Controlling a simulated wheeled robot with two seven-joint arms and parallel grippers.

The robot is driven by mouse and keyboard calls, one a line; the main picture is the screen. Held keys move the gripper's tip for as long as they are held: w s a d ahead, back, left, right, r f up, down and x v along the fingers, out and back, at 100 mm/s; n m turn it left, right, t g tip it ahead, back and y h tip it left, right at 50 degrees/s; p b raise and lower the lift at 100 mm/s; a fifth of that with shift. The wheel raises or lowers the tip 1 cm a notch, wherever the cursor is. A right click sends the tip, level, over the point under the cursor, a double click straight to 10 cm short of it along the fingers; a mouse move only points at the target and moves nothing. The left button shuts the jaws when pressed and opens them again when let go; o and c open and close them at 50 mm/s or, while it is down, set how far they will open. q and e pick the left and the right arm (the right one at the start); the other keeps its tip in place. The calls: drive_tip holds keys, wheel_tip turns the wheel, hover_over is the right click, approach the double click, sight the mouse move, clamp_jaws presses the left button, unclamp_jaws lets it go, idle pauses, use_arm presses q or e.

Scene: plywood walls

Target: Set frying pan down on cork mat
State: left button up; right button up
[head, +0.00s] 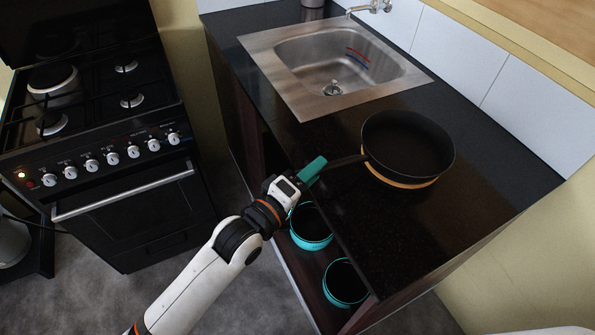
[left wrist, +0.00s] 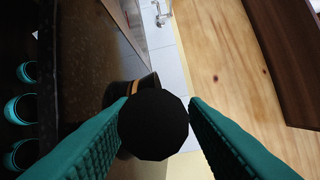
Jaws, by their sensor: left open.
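The black frying pan (head: 410,143) sits over the round cork mat (head: 402,184) on the dark counter. Only the mat's front edge shows beneath the pan; the rest is hidden. The pan looks level and resting on it. Its handle (head: 347,161) points left toward my left gripper (head: 315,170). In the left wrist view, the handle's round black end (left wrist: 153,124) lies between the teal fingers of my left gripper (left wrist: 158,103), which are apart. A strip of the mat (left wrist: 135,89) shows there beside the pan. My right gripper is not in view.
A steel sink (head: 335,70) with a tap (head: 370,6) lies behind the pan. A black stove (head: 95,130) stands at the left. Teal-rimmed pots (head: 311,228) sit on a lower shelf below the counter's front edge. The counter right of the pan is clear.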

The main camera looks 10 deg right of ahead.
use_arm(q)
drive_tip(key=b+v, duration=0.1)
drive_tip(key=v, duration=1.1)
drive_tip(key=shift+r, duration=0.15)
